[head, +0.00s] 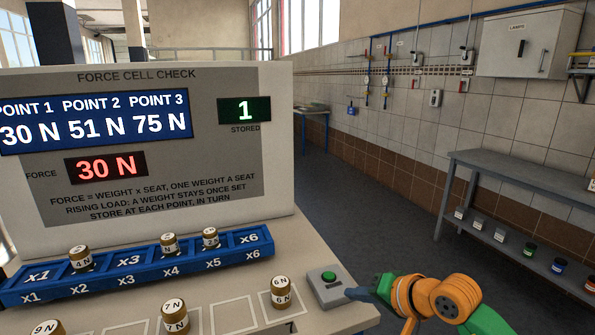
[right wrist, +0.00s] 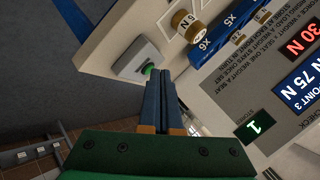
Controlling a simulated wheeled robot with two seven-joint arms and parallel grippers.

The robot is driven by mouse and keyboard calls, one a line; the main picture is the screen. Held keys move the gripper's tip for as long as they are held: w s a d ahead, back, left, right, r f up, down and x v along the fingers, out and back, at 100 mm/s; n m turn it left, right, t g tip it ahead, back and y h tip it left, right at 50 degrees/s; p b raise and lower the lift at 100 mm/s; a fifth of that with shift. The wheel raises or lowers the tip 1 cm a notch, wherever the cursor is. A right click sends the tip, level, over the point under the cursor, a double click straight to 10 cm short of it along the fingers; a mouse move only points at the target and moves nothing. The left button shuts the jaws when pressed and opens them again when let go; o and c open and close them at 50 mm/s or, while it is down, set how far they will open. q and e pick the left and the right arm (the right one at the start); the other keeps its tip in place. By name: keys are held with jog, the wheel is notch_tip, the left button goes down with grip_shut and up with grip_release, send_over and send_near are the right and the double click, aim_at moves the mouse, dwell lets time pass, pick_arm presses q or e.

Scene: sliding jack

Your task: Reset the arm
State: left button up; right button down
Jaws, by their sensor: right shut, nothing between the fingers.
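My right gripper (head: 352,293) is shut and empty. Its blue fingertips are close to a green push button (head: 328,276) on a grey box (head: 324,291) at the bench's right edge. In the right wrist view the closed fingertips (right wrist: 161,86) lie right beside the green button (right wrist: 147,69); I cannot tell whether they touch. The force panel (head: 267,180) reads force 30 N, stored 1, with points 30 N, 51 N and 75 N. A blue rail (head: 136,270) holds a 4 N weight (head: 81,258) at x2, and two more weights at x4 (head: 169,244) and x5 (head: 210,238). My left gripper is not visible.
On the bench (head: 310,240) stand a 6 N weight (head: 281,293), a 7 N weight (head: 175,316) and a 9 N weight (head: 46,328). Empty outlined squares lie between. A grey shelf (head: 520,180) with small jars is at the right, with open floor before it.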

jog(key=s+a+r+m+t+y, duration=0.1)
jog(key=s+a+r+m+y, duration=0.1)
jog(key=a+r+m+y, duration=0.3)
jog(key=s+a+r+m+y, duration=0.1)
jog(key=s+a+m+y, duration=0.15)
jog(key=a, duration=0.35)
notch_tip(320, 180, up, 6)
jog(key=d+m+t+y, duration=0.25)
jog(key=m+t, duration=0.45)
jog(key=m, duration=0.6)
jog(key=s+d+f+m+h, duration=0.1)
jog(key=d+f+m+h, duration=0.7)
jog(key=m, duration=0.8)
jog(key=s+d+f+m+h, duration=0.2)
jog(key=d+f+m+h, duration=0.5)
jog(key=m+h, duration=0.7)
jog(key=s+a+f+m+g+y, duration=0.1)
jog(key=s+f+m+g+y, duration=0.2)
jog(key=s+f+m+g, duration=0.6)
jog(key=s+a+f+m+g+y, duration=0.1)
jog(key=s+f+m+g+y, duration=0.25)
jog(key=s+f+m, duration=0.6)
jog(key=s+f+n+g, duration=0.2)
jog(key=s+f+n, duration=0.2)
jog(key=f, duration=1)
jog(key=s+d+f+g, duration=0.1)
jog(key=s+d+f, duration=0.1)
jog(key=s+f, duration=0.9)
jog(key=shift+s+f, duration=0.2)
jog(key=shift+s, duration=0.7)
